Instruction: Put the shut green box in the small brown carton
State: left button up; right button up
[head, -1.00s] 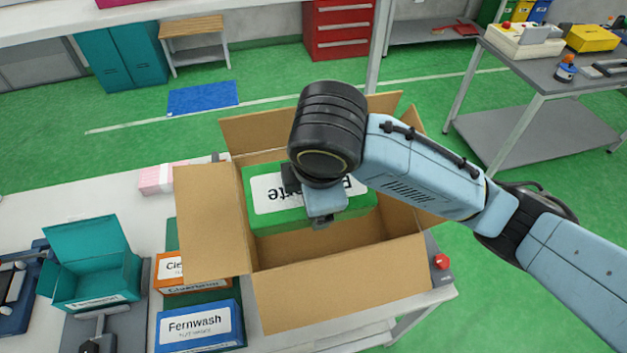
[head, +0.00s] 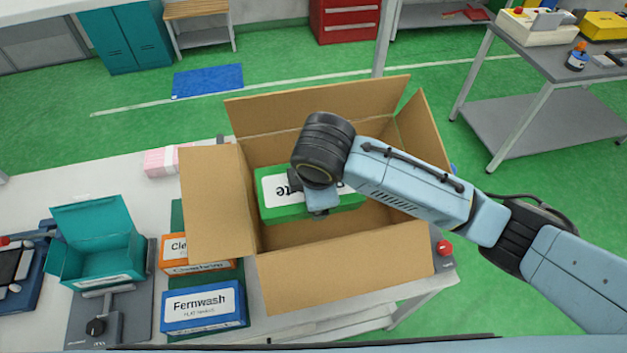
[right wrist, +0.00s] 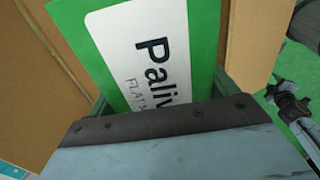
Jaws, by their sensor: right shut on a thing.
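The shut green box (head: 285,211) with a white label is inside the open brown carton (head: 345,270), towards its back wall. My right gripper (head: 320,212) reaches down into the carton and is shut on the green box. In the right wrist view the green box (right wrist: 120,20) fills the middle, its label starting "Paliv", between the fingers of my right gripper (right wrist: 160,100). Whether the box touches the carton floor is hidden. My left gripper is not in view.
An open teal box (head: 98,262) stands on a grey fixture at left. An orange box (head: 200,262) and a blue Fernwash box (head: 205,308) lie left of the carton. A pink box (head: 167,161) is behind them. The carton's flaps stand spread outward.

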jog(key=x, duration=0.6)
jog(key=b+x, duration=1.1)
jog(key=shift+w, duration=0.15)
jog(key=shift+f+b, duration=0.4)
jog(key=shift+f, duration=0.8)
jog(key=shift+d+p, duration=0.15)
jog(key=shift+p, duration=0.4)
jog(key=o, duration=1.1)
jog(key=shift+o, duration=0.2)
